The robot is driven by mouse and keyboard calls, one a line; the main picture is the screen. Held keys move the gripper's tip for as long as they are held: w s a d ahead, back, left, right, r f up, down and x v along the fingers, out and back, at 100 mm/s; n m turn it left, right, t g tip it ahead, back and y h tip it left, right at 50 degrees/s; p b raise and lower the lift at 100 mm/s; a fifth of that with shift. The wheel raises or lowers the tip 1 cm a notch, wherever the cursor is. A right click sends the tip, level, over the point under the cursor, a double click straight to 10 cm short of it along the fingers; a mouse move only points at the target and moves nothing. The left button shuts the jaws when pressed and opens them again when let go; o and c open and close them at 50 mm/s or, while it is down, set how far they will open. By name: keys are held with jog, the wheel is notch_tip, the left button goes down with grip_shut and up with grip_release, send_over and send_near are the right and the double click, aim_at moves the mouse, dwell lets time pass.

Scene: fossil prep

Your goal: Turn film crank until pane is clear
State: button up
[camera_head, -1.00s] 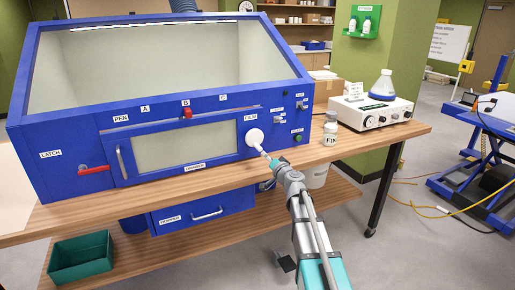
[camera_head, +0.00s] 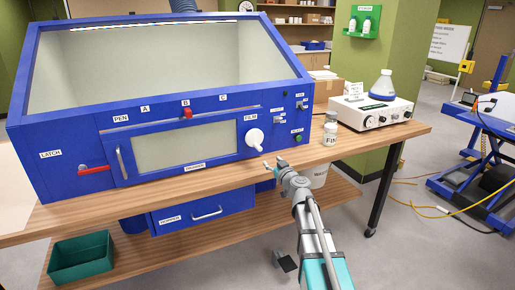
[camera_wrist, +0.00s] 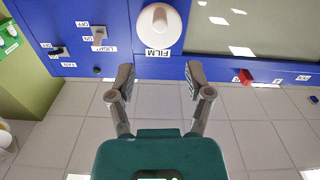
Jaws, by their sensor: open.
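The film crank (camera_head: 254,138) is a round white disc with a white knob, under the FILM label on the blue cabinet front (camera_head: 75,150). The pane (camera_head: 172,146) beside it looks pale grey-green and hazy. In the wrist view the crank (camera_wrist: 159,28) sits beyond my fingers, and part of the pane (camera_wrist: 235,25) shows at upper right with bright reflections. My gripper (camera_wrist: 157,72) is open and empty, its two fingers spread apart from the crank. In the head view my gripper (camera_head: 268,166) is low and right of the crank, not touching it.
Toggle switches labelled LIGHT (camera_wrist: 98,35) and FAN (camera_wrist: 60,52) are beside the crank. A red latch handle (camera_head: 93,170) and a red slider (camera_head: 187,112) are on the cabinet. A bottle (camera_head: 330,133) and a white device (camera_head: 370,112) stand on the wooden table (camera_head: 225,178).

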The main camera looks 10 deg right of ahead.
aim_at(258, 147)
jog(key=shift+w, duration=0.1)
jog(key=x, duration=1.3)
jog(key=shift+w+a, duration=0.15)
jog(key=shift+w, duration=0.15)
grip_shut()
dwell(0.3)
